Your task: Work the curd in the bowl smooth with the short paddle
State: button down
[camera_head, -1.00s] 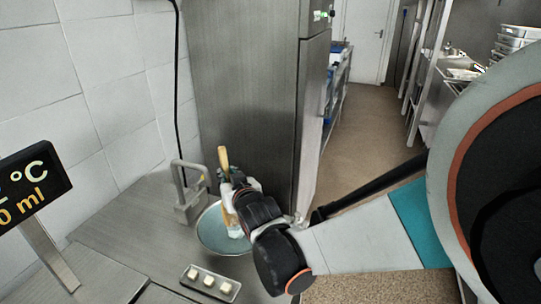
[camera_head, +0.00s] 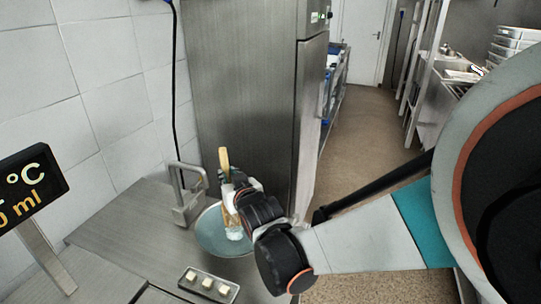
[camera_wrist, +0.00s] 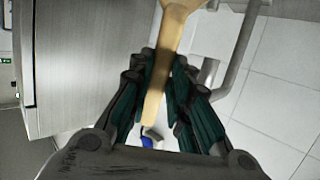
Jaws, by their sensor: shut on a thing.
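The short paddle is pale wood, and its upper end (camera_head: 224,160) sticks up above my gripper (camera_head: 229,194) in the head view. My gripper is shut on the paddle, which stands nearly upright. The wrist view also shows the paddle (camera_wrist: 154,105) between the dark green finger pads of my gripper (camera_wrist: 164,68). The bowl (camera_head: 211,238) is round, shallow and blue-green, on the steel counter below my gripper. A whitish patch (camera_head: 234,234) shows in the bowl under the gripper; I cannot tell whether it is curd or the paddle's lower end.
A grey metal fixture with a loop handle (camera_head: 184,212) stands left of the bowl. A small tray (camera_head: 187,281) with white cubes lies in front. A display on a post (camera_head: 31,186) is at far left. A tall steel cabinet (camera_head: 245,90) rises behind the bowl.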

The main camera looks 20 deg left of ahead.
jog(key=shift+s+a+f, duration=0.15)
jog(key=shift+s+a, duration=0.35)
jog(key=shift+a, duration=0.05)
jog(key=shift+b, duration=0.35)
dwell(0.8)
jog(key=shift+w+d, duration=0.1)
jog(key=shift+w+d, duration=0.45)
jog(key=shift+d, duration=0.05)
jog(key=shift+s+a, duration=0.55)
jog(key=shift+a, duration=0.1)
jog(key=shift+d, duration=0.1)
jog(key=shift+w+d, duration=0.6)
